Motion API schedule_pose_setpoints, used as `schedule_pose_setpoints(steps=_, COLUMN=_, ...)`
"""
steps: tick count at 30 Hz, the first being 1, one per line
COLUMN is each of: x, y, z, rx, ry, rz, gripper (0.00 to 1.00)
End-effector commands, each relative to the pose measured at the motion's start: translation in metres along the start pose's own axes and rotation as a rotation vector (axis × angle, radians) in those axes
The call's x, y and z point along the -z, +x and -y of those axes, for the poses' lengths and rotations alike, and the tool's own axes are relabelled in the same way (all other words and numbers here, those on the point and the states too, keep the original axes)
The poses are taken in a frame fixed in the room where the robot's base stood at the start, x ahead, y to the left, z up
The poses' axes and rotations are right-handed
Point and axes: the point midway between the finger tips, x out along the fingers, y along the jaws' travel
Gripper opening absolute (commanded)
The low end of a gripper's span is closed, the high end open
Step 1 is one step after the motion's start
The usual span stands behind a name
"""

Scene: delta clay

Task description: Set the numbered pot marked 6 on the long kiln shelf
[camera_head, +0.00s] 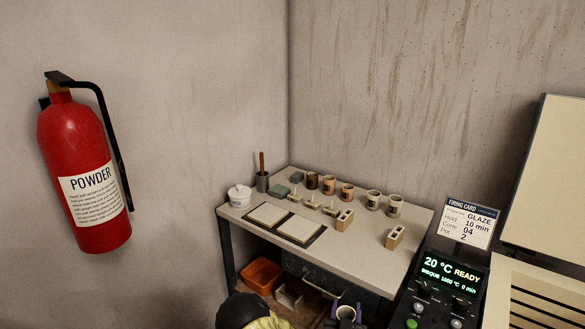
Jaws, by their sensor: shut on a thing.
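My gripper (345,306) is at the bottom edge, in front of the table, and partly cut off. Two pale square slabs (266,215) (300,230) with dark borders lie at the table's front left. I cannot tell which thing is the long kiln shelf.
The table (360,250) holds a white lidded tub (239,195), holed blocks (345,220) (395,237) and small stands (312,202). An orange bin (262,275) sits beneath. A control panel (440,290) and firing card (469,222) stand right. A fire extinguisher (82,165) hangs left.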

Motion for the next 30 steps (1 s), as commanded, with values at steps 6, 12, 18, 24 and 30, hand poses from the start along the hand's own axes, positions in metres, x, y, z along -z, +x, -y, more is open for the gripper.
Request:
schedule_pose_setpoints(steps=6, x=0.029, y=0.005, z=0.002, rx=0.060, ry=-0.004, rz=-0.002, gripper=0.24)
schedule_pose_setpoints(steps=12, x=0.046, y=0.008, z=0.002, rx=0.112, ry=-0.002, rz=0.000, gripper=0.24)
schedule_pose_setpoints(steps=18, x=0.061, y=0.010, z=0.001, rx=0.164, ry=0.003, rz=0.007, gripper=0.24)
schedule_pose_setpoints(steps=24, x=0.067, y=0.010, z=0.001, rx=0.203, ry=0.007, rz=0.014, gripper=0.24)
schedule_pose_setpoints(steps=30, x=0.065, y=0.009, z=0.001, rx=0.210, ry=0.009, rz=0.016, gripper=0.24)
